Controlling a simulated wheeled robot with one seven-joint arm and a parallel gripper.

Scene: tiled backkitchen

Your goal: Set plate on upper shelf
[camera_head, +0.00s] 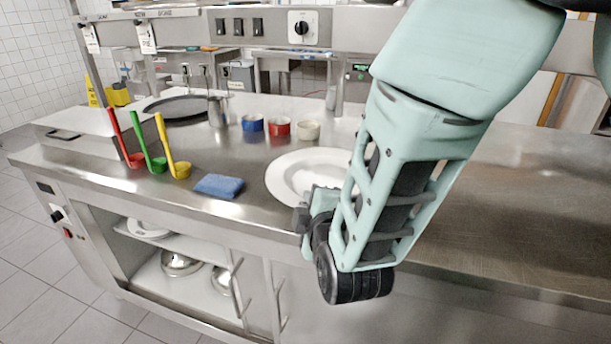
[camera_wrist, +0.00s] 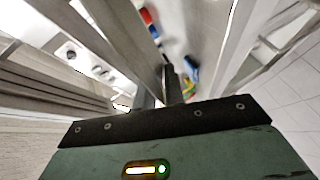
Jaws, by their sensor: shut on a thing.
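A large white plate (camera_head: 290,172) is at the middle of the steel counter in the head view, its right side hidden behind my arm. My gripper (camera_head: 316,200) is at the plate's near rim and shut on it; the fingers are partly hidden. I cannot tell whether the plate rests on the counter or is slightly raised. In the wrist view the shut fingers (camera_wrist: 168,85) show, but the plate is hard to make out. Below the counter, an open cabinet has an upper shelf (camera_head: 195,243) with a white plate (camera_head: 148,229) at its left.
A blue sponge (camera_head: 219,186) and red, green and yellow ladles (camera_head: 160,165) are left of the plate. Blue, red and cream bowls (camera_head: 280,127) stand behind it. Metal lids (camera_head: 181,263) lie on the lower cabinet level. Door handles (camera_head: 277,300) stick out in front. The right counter is clear.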

